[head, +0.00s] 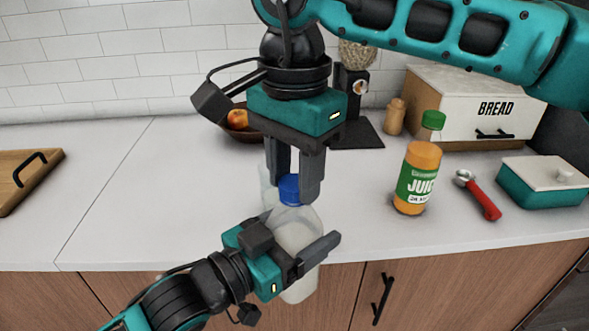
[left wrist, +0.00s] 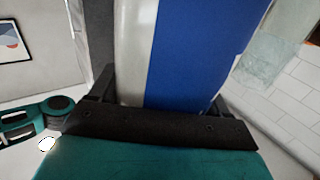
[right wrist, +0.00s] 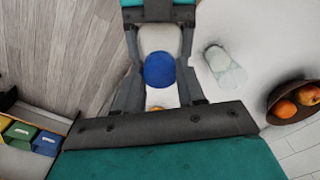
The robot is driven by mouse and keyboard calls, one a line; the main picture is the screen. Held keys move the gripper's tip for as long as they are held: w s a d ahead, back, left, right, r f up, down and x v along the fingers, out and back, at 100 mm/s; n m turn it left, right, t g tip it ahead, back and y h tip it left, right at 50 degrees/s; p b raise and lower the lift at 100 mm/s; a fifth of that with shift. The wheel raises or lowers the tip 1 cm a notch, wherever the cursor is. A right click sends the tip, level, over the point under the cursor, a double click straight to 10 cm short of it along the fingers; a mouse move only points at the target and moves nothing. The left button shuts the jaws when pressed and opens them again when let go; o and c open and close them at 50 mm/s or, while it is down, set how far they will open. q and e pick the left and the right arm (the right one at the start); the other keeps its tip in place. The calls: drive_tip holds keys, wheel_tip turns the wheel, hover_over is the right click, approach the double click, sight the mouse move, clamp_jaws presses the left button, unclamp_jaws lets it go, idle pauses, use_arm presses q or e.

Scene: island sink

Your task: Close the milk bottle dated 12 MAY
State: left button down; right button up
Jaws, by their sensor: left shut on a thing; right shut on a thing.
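A translucent milk bottle (head: 295,232) with white milk in it is at the counter's front edge. My left gripper (head: 301,238) is shut around its body; the bottle's white and blue sides fill much of the left wrist view (left wrist: 200,55). A blue cap (head: 290,188) is at the bottle's top. My right gripper (head: 291,195) points down from above and is shut on the cap, which also shows between its fingers in the right wrist view (right wrist: 159,70). I cannot tell whether the cap is seated on the neck. No date is readable.
A clear glass (right wrist: 225,68) stands close behind the bottle. A juice bottle (head: 417,180) with a green cap and a red-handled tool (head: 480,197) are to the right. A bread box (head: 470,105), teal container (head: 543,185) and fruit bowl (head: 236,123) stand around.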

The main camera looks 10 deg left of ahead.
drive_tip(key=c, duration=0.5)
drive_tip(key=m, duration=0.6)
drive_tip(key=shift+m, duration=0.3)
drive_tip(key=m, duration=0.8)
drive_tip(key=o, duration=1.3)
drive_tip(key=shift+c, duration=0.2)
drive_tip(key=shift+r, duration=0.1)
wheel_tip(320, 180, up, 12)
drive_tip(key=shift+s, duration=0.1)
